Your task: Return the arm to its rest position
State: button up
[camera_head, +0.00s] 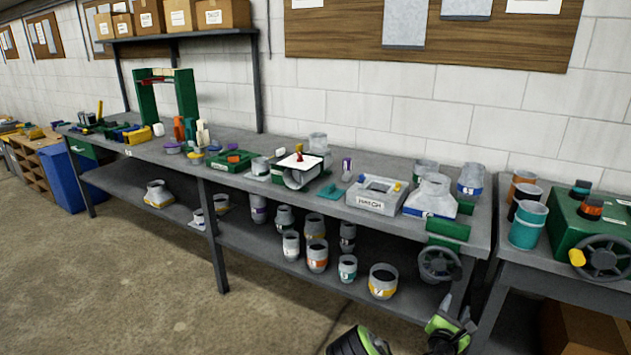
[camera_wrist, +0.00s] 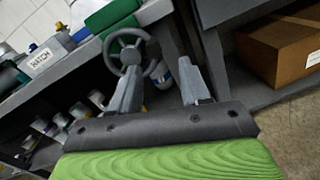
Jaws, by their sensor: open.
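My gripper (camera_wrist: 160,62) shows in the wrist view with its two grey fingers apart and nothing between them. Part of my green and dark arm shows at the bottom right of the head view, low in front of the workbench (camera_head: 330,180). The fingers point towards the bench's right end, where a grey handwheel (camera_wrist: 126,52) shows behind them in the wrist view. It also hangs below the bench top in the head view (camera_head: 439,264). I cannot tell the exact gap between fingers and wheel.
Duct fittings, a grey HATCH box (camera_head: 377,196) and a green frame (camera_head: 187,95) stand on the bench. More fittings fill the lower shelf. A second table with a green wheeled machine (camera_head: 595,225) is at right. A cardboard box (camera_wrist: 280,50) sits beneath. Floor at left is clear.

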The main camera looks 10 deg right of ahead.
jog(key=s+a+r+m+g+p, duration=0.1)
jog(key=s+r+m+g+p, duration=0.1)
jog(key=s+r+m+g, duration=0.6)
jog(key=s+r+m+g+p, duration=0.1)
jog(key=s+r+m+p, duration=0.1)
jog(key=r+m, duration=0.75)
jog(key=s+a+r+m+y+p, duration=0.1)
jog(key=s+a+r+m+y, duration=0.15)
jog(key=a, duration=0.25)
jog(key=s+a+r+m+t+y+p, duration=0.1)
jog(key=s+a+r+m+y, duration=0.15)
jog(key=s+a, duration=0.2)
jog(key=s+a+r+m+y+p, duration=0.1)
jog(key=s+a+r+m+y, duration=0.15)
jog(key=a, duration=0.35)
jog(key=s+a+r+y, duration=0.2)
jog(key=s+a, duration=0.4)
jog(key=s, duration=0.1)
jog(key=s+a+r+y+p, duration=0.1)
jog(key=s+a+r+y, duration=0.1)
jog(key=s+a, duration=0.4)
jog(key=shift+s+a+r+p, duration=0.15)
jog(key=shift+s+r+p, duration=0.2)
jog(key=shift+s, duration=0.75)
